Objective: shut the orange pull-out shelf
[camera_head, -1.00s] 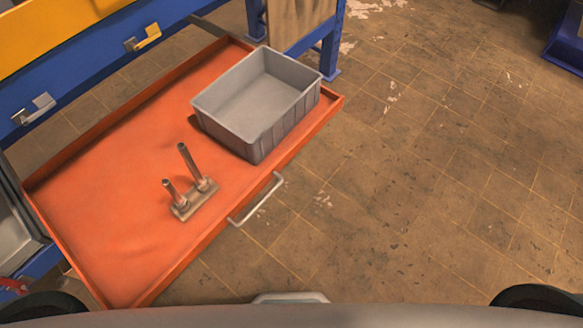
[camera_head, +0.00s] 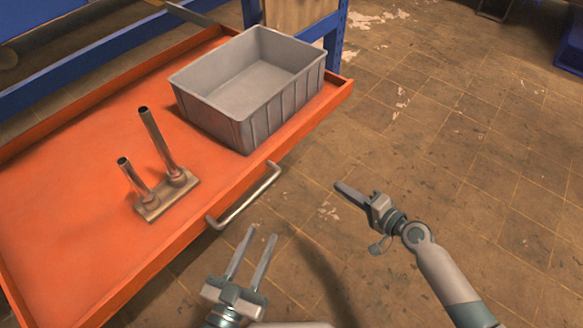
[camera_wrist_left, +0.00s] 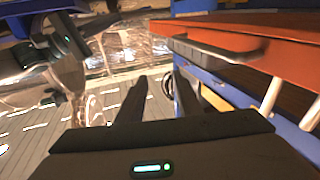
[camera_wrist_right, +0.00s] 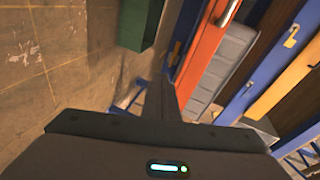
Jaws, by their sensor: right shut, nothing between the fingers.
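The orange pull-out shelf (camera_head: 75,190) stands out from the blue rack. Its metal handle (camera_head: 245,197) runs along the front edge. In the left wrist view the shelf's edge (camera_wrist_left: 285,50) and the handle (camera_wrist_left: 212,50) are at the upper right. My left gripper (camera_head: 260,234) is open and empty, just in front of the handle and apart from it. My right gripper (camera_head: 342,188) is shut and empty, to the right of the handle over the floor. The shelf's front (camera_wrist_right: 201,45) also shows in the right wrist view.
A grey crate (camera_head: 245,118) stands on the shelf at its right end. A metal fitting with two upright pipes (camera_head: 153,205) stands left of it. The blue rack (camera_head: 60,78) is behind.

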